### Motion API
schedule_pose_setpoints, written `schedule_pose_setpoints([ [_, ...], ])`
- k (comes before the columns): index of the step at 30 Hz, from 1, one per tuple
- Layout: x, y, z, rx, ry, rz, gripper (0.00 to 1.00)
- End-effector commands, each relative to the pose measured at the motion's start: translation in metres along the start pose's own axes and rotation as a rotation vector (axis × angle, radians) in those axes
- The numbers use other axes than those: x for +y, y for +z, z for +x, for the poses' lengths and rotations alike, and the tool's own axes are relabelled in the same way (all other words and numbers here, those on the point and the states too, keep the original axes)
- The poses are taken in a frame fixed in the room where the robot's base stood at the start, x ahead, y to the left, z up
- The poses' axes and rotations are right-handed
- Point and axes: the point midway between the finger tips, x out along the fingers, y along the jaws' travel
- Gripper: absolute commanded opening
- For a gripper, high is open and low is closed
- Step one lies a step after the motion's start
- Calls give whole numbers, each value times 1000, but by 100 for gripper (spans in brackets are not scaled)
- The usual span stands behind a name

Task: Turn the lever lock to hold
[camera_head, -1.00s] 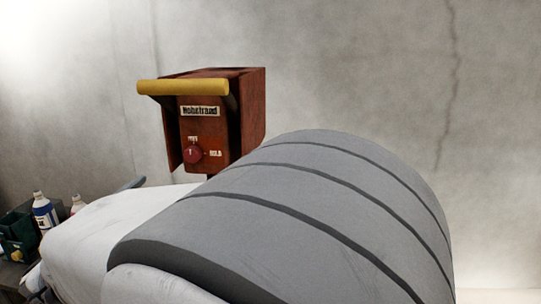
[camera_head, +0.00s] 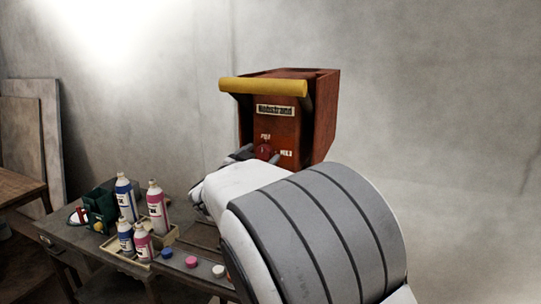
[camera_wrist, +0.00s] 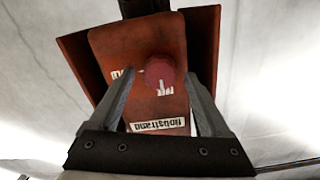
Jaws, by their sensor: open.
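A rust-red box (camera_head: 320,115) stands by the wall in the head view, with a yellow bar (camera_head: 263,86) across its top front. A round red knob (camera_head: 264,151) sits low on its face, with a small label above it and a "HOLD" label (camera_head: 286,153) to its right. In the wrist view, which is upside down, the knob (camera_wrist: 160,71) has a white mark pointing toward the nameplate (camera_wrist: 158,125), not toward HOLD. My gripper (camera_wrist: 159,77) is open, with one finger on each side of the knob. Contact cannot be told.
A dark table (camera_head: 85,243) stands at left with several bottles (camera_head: 157,207), a green holder (camera_head: 99,208) and coloured caps (camera_head: 191,262). Boards (camera_head: 38,125) lean on the far-left wall. The wall at right is clear.

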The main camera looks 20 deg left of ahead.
Motion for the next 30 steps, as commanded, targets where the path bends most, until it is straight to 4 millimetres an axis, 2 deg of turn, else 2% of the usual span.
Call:
schedule_pose_setpoints([
  [7,0,0,1,0,0,0,81],
  [18,0,0,0,0,0,0,14],
  [21,0,0,0,0,0,0,0],
  [30,0,1,0,0,0,36,0],
])
